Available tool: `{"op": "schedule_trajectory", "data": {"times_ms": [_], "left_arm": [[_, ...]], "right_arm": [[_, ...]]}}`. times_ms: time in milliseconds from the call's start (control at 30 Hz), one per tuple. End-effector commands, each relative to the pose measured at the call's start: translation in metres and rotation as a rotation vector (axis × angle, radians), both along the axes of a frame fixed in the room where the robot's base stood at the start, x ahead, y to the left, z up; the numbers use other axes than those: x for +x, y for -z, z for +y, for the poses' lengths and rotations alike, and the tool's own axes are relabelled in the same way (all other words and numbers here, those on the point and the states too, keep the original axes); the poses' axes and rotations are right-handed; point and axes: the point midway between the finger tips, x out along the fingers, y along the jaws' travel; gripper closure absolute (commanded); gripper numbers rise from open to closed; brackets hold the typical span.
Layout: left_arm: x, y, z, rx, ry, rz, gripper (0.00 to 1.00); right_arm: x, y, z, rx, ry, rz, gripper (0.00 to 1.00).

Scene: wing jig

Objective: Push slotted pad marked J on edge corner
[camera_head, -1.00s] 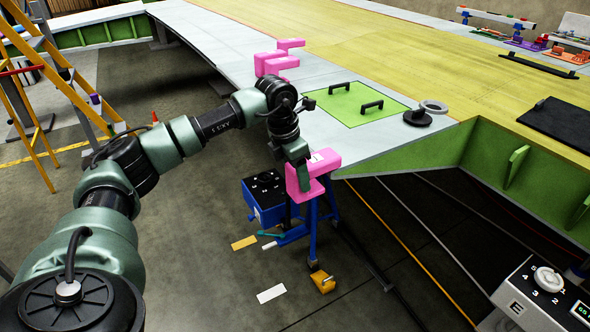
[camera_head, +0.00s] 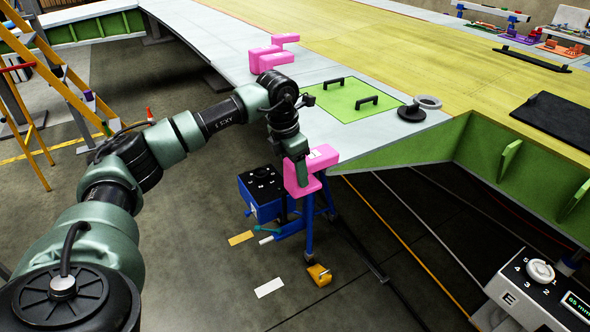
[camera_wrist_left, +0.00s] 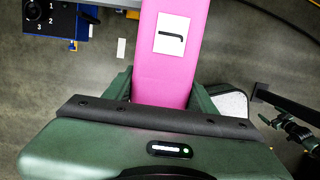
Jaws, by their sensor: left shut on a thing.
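My left gripper (camera_head: 300,168) is shut on a pink slotted pad (camera_head: 322,156) at the near corner of the wing's grey edge (camera_head: 375,150). In the head view the pad overlaps that corner, and I cannot tell how far its slot is seated. In the left wrist view the pad (camera_wrist_left: 165,75) runs straight out from between the fingers. It bears a white label with a dark mark like a J turned sideways. Further along the edge sit more pink pads (camera_head: 276,61).
A green panel (camera_head: 345,108) with two black handles and a black round-based item (camera_head: 411,114) lie on the wing. A blue stand (camera_head: 310,235) is below the pad. A yellow ladder (camera_head: 35,95) stands left. A dial box (camera_head: 525,285) is at lower right.

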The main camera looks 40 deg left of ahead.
Motion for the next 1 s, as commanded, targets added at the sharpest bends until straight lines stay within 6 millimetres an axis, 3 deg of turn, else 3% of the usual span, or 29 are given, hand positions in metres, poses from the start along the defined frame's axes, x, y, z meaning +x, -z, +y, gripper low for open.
{"op": "schedule_trajectory", "data": {"times_ms": [367, 1000], "left_arm": [[0.000, 0.000, -0.001, 0.000, 0.000, 0.000, 0.91], [0.018, 0.001, -0.008, -0.001, 0.000, -0.001, 0.91]], "right_arm": [[0.000, 0.000, 0.000, 0.000, 0.000, 0.000, 0.00], [0.000, -0.002, 0.000, 0.000, 0.000, 0.000, 0.00]]}}
